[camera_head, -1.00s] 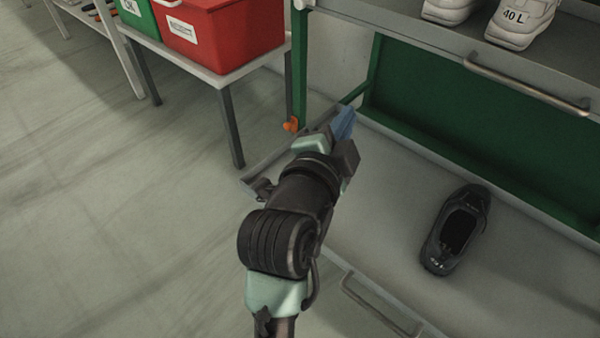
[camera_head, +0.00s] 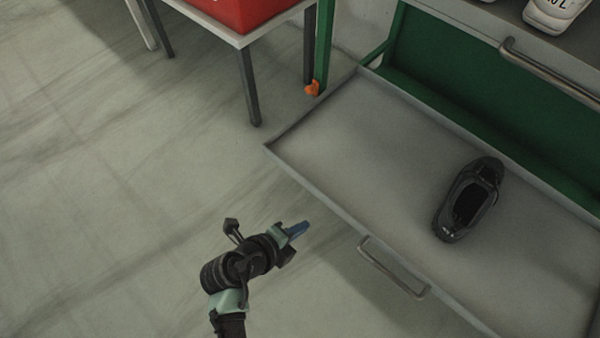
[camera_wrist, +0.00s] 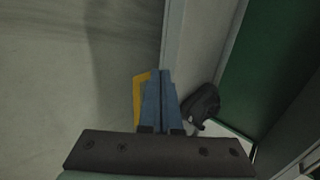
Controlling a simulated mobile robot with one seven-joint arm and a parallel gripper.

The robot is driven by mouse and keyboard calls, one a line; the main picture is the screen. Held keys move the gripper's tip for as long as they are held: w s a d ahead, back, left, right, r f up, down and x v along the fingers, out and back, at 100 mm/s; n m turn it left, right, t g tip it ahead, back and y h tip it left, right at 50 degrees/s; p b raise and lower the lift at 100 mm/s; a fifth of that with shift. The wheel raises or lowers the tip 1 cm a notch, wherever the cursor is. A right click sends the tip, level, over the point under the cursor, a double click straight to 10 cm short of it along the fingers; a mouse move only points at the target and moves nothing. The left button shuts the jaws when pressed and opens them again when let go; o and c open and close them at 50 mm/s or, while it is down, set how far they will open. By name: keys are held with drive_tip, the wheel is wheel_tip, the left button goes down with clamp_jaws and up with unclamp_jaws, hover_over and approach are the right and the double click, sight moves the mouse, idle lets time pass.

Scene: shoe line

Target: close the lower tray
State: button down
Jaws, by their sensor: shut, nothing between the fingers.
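The lower tray (camera_head: 340,140) is pulled out from the green rack, and its grey floor lies open to view. Its handle (camera_head: 393,268) is a metal bar on the front edge. A dark shoe (camera_head: 468,200) lies in the tray, and it also shows in the wrist view (camera_wrist: 203,104). My gripper (camera_head: 305,228) is shut and empty. In the head view it is outside the tray, in front of the front edge and left of the handle. In the wrist view its blue fingers (camera_wrist: 160,100) are together near the tray's edge.
An upper shelf with a handle (camera_head: 550,72) and white shoes (camera_head: 552,14) is above the tray. A table (camera_head: 240,36) with a red bin (camera_head: 245,10) stands left of the rack. An orange piece (camera_head: 313,88) is on the green post. The floor at left is clear.

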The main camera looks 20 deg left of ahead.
sight(332, 204)
drive_tip(key=b+x, duration=0.1)
drive_tip(key=x, duration=0.2)
drive_tip(key=r+b+x, duration=0.1)
drive_tip(key=x, duration=0.2)
drive_tip(key=w+b+x, duration=0.1)
drive_tip(key=x, duration=0.2)
drive_tip(key=shift+w+d+b, duration=0.15)
drive_tip(key=shift+w+b, duration=0.05)
drive_tip(key=shift+b, duration=0.15)
drive_tip(key=shift+w+d+r, duration=0.15)
drive_tip(key=shift+w+d, duration=0.05)
drive_tip(key=shift+w, duration=0.35)
